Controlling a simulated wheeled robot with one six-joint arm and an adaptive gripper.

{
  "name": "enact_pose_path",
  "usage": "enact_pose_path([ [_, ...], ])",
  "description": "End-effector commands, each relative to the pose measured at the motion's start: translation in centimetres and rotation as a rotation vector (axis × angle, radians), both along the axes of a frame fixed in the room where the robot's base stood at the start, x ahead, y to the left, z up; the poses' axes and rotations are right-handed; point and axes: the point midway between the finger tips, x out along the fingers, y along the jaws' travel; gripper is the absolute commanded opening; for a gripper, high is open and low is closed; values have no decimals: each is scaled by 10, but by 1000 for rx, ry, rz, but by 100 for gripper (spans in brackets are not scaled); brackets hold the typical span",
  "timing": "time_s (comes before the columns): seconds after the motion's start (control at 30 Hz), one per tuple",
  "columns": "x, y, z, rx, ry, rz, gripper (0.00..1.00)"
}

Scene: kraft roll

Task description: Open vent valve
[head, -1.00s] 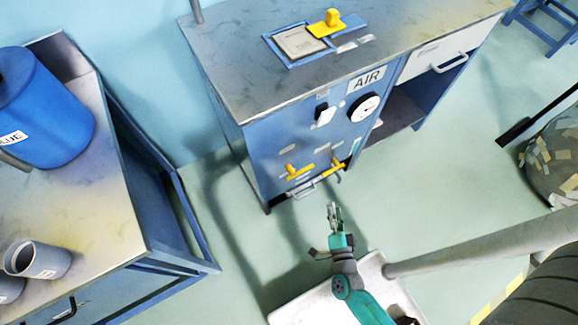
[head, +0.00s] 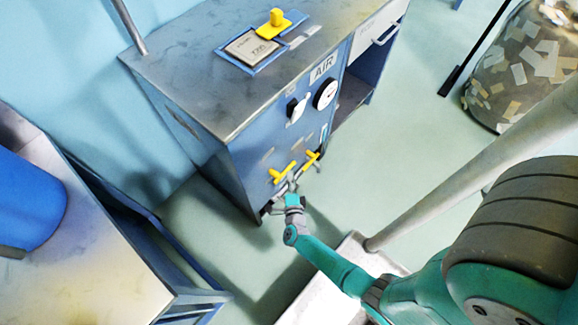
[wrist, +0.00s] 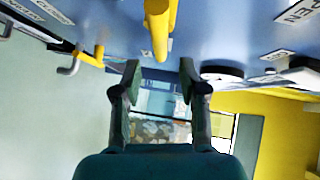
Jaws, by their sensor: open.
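Two yellow valve handles are on the blue front of the AIR cabinet in the head view: a left handle (head: 282,172) and a right handle (head: 311,161). Their labels are too small there to tell which is the vent valve. My gripper (head: 292,188) is low in front of the panel, close to the handles. In the wrist view my gripper (wrist: 160,74) is open and empty, its two fingers apart. One yellow handle (wrist: 160,22) lies just beyond the fingertips, between their lines. Another yellow handle (wrist: 97,56) is to the left, beside a grey bent pipe.
A metal-topped bench (head: 85,245) with a blue drum (head: 25,205) stands at left.

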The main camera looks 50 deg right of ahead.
Motion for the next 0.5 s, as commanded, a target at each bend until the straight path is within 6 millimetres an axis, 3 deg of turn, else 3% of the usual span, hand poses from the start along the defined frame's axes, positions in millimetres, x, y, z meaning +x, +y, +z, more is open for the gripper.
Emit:
enact_pose_path([
  [0.2,28,-28,-4,-1,-1,-4,42],
  [0.5,47,-45,-9,-1,1,-1,42],
])
